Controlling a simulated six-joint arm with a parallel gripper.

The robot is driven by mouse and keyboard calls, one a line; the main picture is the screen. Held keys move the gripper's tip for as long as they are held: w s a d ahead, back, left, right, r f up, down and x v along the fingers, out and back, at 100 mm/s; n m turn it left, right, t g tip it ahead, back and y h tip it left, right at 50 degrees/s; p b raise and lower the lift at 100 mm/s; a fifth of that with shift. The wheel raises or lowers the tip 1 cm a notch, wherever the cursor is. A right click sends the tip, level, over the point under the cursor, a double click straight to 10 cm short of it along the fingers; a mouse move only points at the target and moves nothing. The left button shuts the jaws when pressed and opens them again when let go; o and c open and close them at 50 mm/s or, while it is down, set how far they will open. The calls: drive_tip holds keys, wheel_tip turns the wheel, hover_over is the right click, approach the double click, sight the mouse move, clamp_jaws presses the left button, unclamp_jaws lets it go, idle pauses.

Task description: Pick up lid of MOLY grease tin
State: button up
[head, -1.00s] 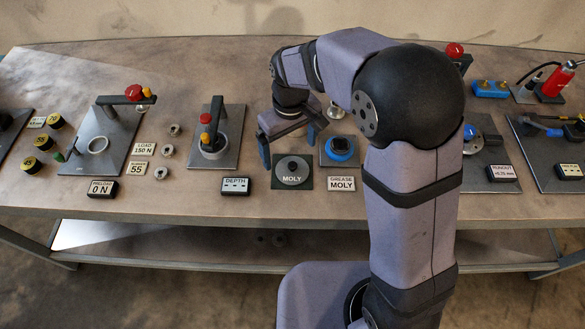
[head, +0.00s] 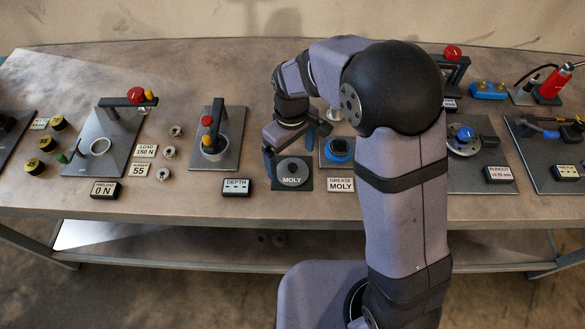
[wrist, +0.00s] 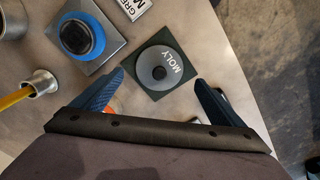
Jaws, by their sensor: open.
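The MOLY tin lid (head: 293,172) is a round grey disc lettered MOLY, lying on a dark square mat (head: 303,186). In the wrist view the lid (wrist: 150,75) has a small dark knob at its centre and lies just beyond my fingertips. My gripper (head: 288,150) is above and just behind the lid in the head view. In the wrist view my gripper (wrist: 158,80) is open and empty, its two blue fingers spread on either side of the near side of the mat.
A blue ring-shaped part (head: 340,148) on a grey plate stands right of the lid, with the GREASE MOLY sign (head: 341,185) in front. Left are the DEPTH display (head: 236,186) and a red-knobbed press (head: 213,142). A metal cup with a yellow stick (wrist: 40,82) stands near my gripper.

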sight(293, 166)
drive_tip(key=shift+d+f+p, duration=0.15)
drive_tip(key=shift+f+p, duration=0.45)
drive_tip(key=shift+f, duration=1.3)
drive_tip(key=c, duration=1.1)
drive_tip(key=shift+r, duration=0.15)
